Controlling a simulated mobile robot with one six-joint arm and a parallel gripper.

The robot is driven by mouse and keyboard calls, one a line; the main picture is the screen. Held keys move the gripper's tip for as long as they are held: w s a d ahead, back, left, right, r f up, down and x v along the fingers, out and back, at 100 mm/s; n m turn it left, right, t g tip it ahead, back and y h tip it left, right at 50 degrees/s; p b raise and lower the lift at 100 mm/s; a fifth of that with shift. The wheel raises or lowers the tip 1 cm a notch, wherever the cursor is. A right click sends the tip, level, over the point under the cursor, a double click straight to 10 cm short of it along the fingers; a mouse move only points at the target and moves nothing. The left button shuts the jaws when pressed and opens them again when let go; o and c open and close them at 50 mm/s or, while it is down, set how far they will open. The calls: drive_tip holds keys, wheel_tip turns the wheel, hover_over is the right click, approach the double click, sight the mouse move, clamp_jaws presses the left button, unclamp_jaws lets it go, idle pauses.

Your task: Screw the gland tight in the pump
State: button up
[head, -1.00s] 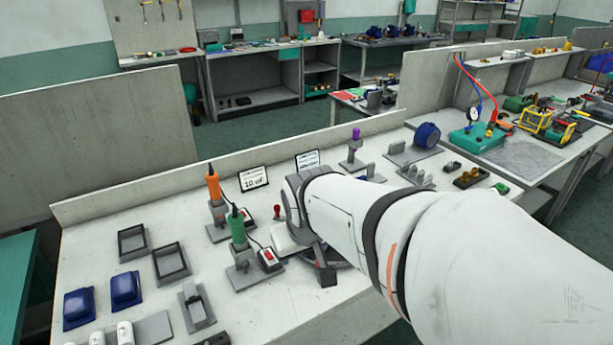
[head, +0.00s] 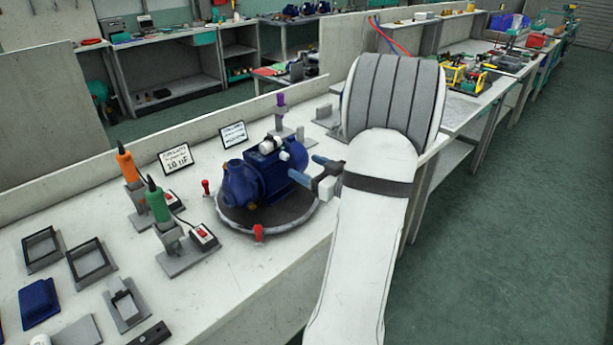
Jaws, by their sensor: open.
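The blue pump (head: 262,178) lies on a round dark turntable (head: 272,217) on the bench, left of my arm. Small white parts (head: 268,145) show on its top and on the side facing right. I cannot tell which of them is the gland. My gripper (head: 304,166) has two blue-grey fingers spread apart, with nothing seen between them. It is at the pump's right side, close to its upper edge. I cannot tell whether a finger touches the pump. My arm comes in from the right.
An orange driver (head: 128,165) and a green driver (head: 157,203) stand in holders left of the pump. A red clamp (head: 258,233) is at the turntable's front edge. Two signs (head: 176,158) stand behind. Empty black frames (head: 90,262) lie at the left.

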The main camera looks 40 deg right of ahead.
sight(288, 158)
drive_tip(key=shift+w+a+f, duration=0.1)
drive_tip(key=shift+w+a, duration=0.1)
drive_tip(key=shift+w, duration=0.9)
drive_tip(key=shift+w+a, duration=0.15)
drive_tip(key=shift+w, duration=0.95)
drive_tip(key=shift+w+y, duration=0.3)
drive_tip(key=shift+w+a, duration=0.15)
drive_tip(key=shift+w, duration=0.5)
drive_tip(key=shift+b, duration=0.3)
drive_tip(key=shift+c, duration=0.6)
drive_tip(key=c, duration=1.3)
drive_tip(key=o, duration=0.8)
